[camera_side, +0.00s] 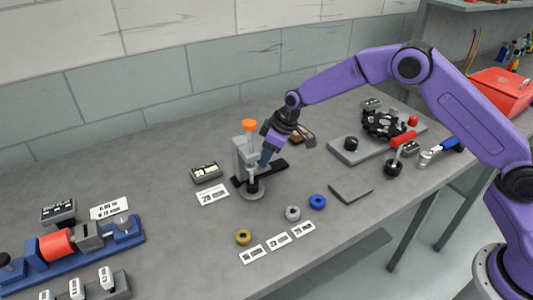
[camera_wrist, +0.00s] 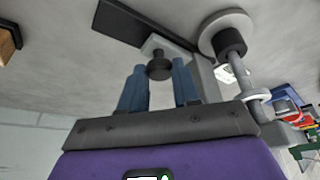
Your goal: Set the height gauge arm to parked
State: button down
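The height gauge (camera_side: 242,152) is a grey upright block with an orange knob (camera_side: 249,125) on top, on the bench near the middle of the side view. A black bar (camera_side: 273,170) runs past its foot, and a round grey disc (camera_side: 254,190) stands at its front. In the wrist view I see a black bar (camera_wrist: 125,20), a round disc (camera_wrist: 228,25) with a dark collar, and a small dark knob (camera_wrist: 159,66) on a pale plate. My gripper (camera_side: 265,157) is at the gauge's right side. Its blue fingers (camera_wrist: 159,85) are apart, with the dark knob between their tips; contact is unclear.
A display box (camera_side: 207,171) and label card lie left of the gauge. Yellow (camera_side: 243,237), grey (camera_side: 292,213) and blue (camera_side: 317,202) rings lie in front. A dark plate (camera_side: 350,190) and a red-handled tool (camera_side: 402,139) are right. A blue fixture (camera_side: 120,232) is far left.

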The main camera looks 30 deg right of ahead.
jog(key=d, duration=1.1)
jog(key=shift+d, duration=0.3)
jog(key=c, duration=0.8)
grip_release()
jog(key=shift+d, duration=0.1)
jog(key=shift+r, duration=0.35)
jog(key=v, duration=1.6)
jog(key=shift+s+r, duration=0.15)
jog(key=shift+r, duration=0.15)
